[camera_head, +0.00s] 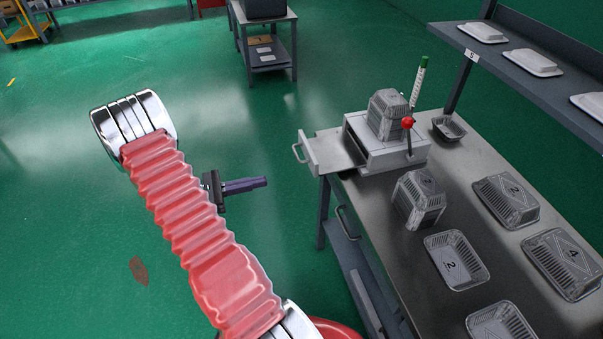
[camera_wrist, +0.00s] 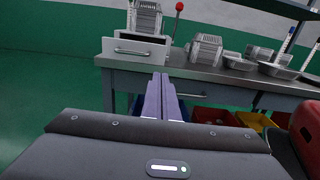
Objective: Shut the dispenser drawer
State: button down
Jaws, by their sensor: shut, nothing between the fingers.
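The grey dispenser (camera_head: 392,157) stands at the far left corner of the metal bench. Its drawer (camera_head: 333,150) is pulled out to the left, past the bench edge, with a bar handle (camera_head: 298,153) on its front. In the wrist view the drawer front (camera_wrist: 120,54) faces me, with its handle (camera_wrist: 133,51) across it. My gripper (camera_head: 262,182) is shut and empty, its purple fingers together, out over the floor left of the bench. It is apart from the drawer. In the wrist view its fingertips (camera_wrist: 161,76) show just below and right of the drawer front.
A stack of foil trays (camera_head: 388,112) sits on the dispenser, beside a red-knobbed lever (camera_head: 407,122). More foil trays (camera_head: 450,260) lie on the bench (camera_head: 375,215). A shelf (camera_head: 530,75) overhangs its right side. The floor left of the bench is clear.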

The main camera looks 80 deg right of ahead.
aim_at(313, 170)
jog(key=shift+s, duration=0.1)
jog(key=x, duration=1.4)
jog(key=shift+a, duration=0.15)
jog(key=shift+d, duration=0.2)
